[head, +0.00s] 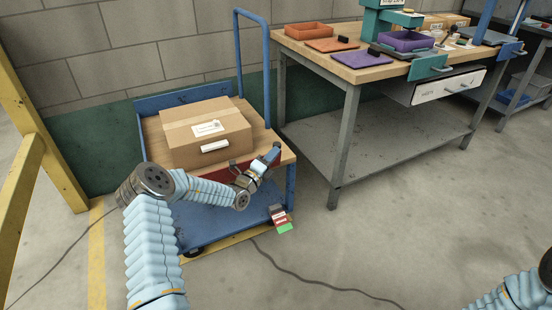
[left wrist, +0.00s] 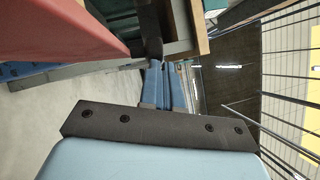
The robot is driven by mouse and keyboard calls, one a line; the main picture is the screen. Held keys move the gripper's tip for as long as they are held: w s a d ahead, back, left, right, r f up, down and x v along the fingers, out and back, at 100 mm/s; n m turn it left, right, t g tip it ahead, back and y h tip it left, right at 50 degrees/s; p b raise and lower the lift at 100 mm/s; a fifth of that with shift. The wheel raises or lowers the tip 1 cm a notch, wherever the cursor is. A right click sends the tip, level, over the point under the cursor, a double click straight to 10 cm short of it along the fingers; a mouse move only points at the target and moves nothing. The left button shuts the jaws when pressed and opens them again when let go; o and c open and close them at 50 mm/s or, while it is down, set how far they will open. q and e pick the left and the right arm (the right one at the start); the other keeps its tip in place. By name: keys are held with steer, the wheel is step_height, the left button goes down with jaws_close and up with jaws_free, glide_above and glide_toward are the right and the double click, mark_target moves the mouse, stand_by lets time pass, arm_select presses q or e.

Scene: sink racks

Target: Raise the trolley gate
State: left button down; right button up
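The blue trolley (head: 150,106) stands against the wall with a wooden top deck. A red panel (head: 262,164), seemingly the gate, hangs down at its front below the deck edge. The red panel (left wrist: 60,28) fills the upper left of the left wrist view, with a dark bar (left wrist: 150,28) beside it. My left gripper (head: 274,153) is at the trolley's front right corner, close to the panel. In the left wrist view its blue fingers (left wrist: 166,68) lie together near the bar's end; I cannot tell whether they pinch anything. My right gripper is out of view.
A cardboard box (head: 206,130) sits on the deck. A workbench (head: 352,72) with trays and tools stands to the right. Red and green cards (head: 281,219) hang low at the trolley's front. A yellow post (head: 40,130) is at left. Open floor (head: 400,220) lies in front, crossed by a cable.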

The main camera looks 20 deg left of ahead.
arm_select(q)
steer(key=shift+w+a+r, duration=0.45)
steer(key=shift+w+a, duration=0.05)
steer(key=shift+a, duration=0.05)
steer(key=shift+r, duration=0.1)
stand_by(0.3)
